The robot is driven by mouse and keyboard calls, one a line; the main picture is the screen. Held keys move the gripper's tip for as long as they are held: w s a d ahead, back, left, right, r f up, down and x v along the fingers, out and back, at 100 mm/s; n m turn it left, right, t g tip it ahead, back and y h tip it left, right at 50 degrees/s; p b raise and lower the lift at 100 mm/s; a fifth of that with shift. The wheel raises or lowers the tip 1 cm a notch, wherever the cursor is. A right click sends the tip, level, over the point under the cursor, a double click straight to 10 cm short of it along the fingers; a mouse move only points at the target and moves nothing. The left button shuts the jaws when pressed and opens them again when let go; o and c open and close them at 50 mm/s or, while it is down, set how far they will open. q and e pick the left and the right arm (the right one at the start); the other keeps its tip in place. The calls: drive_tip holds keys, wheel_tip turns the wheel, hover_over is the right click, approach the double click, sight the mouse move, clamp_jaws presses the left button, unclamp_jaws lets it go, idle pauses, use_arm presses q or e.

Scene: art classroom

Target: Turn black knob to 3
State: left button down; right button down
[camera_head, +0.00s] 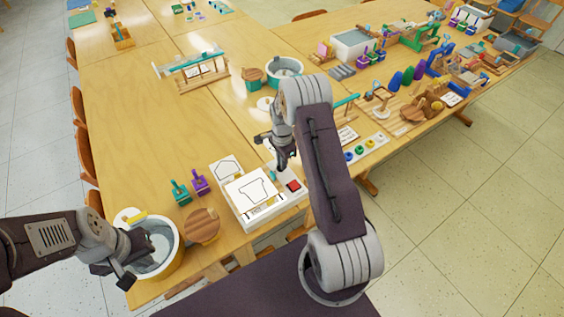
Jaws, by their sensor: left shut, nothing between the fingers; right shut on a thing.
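A white device (264,214) stands near the front edge of the table, with a card showing a black outline on its top. A red square (293,185) shows on its right part, beside a small teal piece (273,175). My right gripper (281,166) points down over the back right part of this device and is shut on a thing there. The fingers and arm hide the black knob, and no number scale can be read. My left gripper (124,281) is shut and empty, at the front left by a pale tub.
The tub (178,263) and a round wooden board (203,227) stand left of the device. Teal (180,192) and purple (200,182) handled tools are behind them. A strip with coloured rings (360,154) lies to the right. The left table middle is clear.

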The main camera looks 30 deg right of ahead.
drive_tip(key=shift+w+d+r, duration=0.1)
drive_tip(key=c, duration=1.5)
unclamp_jaws()
wheel_tip(320, 180, up, 9)
drive_tip(key=shift+b, duration=0.3)
